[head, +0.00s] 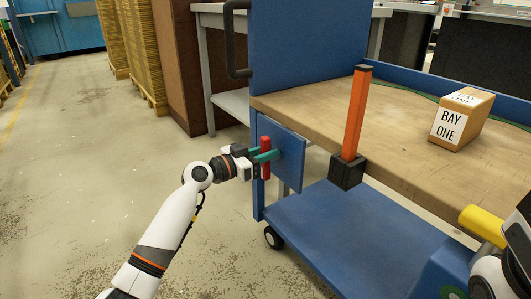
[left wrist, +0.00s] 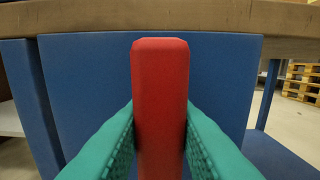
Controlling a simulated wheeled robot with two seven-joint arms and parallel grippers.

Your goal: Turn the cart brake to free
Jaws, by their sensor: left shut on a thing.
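The blue cart (head: 300,215) stands at the centre right of the head view. A red upright handle (head: 265,170) sits in front of a blue plate (head: 290,158) on the cart's near left end, below the wooden top. I take this handle for the brake. My left gripper (head: 264,156) is shut on the handle, its teal fingers on either side of it. In the left wrist view the red handle (left wrist: 160,100) stands upright between the teal fingers, with the blue plate (left wrist: 85,85) behind it. My right arm shows only in part at the right edge; its fingers are not seen.
An orange post (head: 356,115) in a black base stands at the wooden top's near edge. A box marked BAY ONE (head: 462,119) sits on the wooden top (head: 400,130). A yellow bar (head: 482,225) is at the right. The floor (head: 90,150) at the left is clear.

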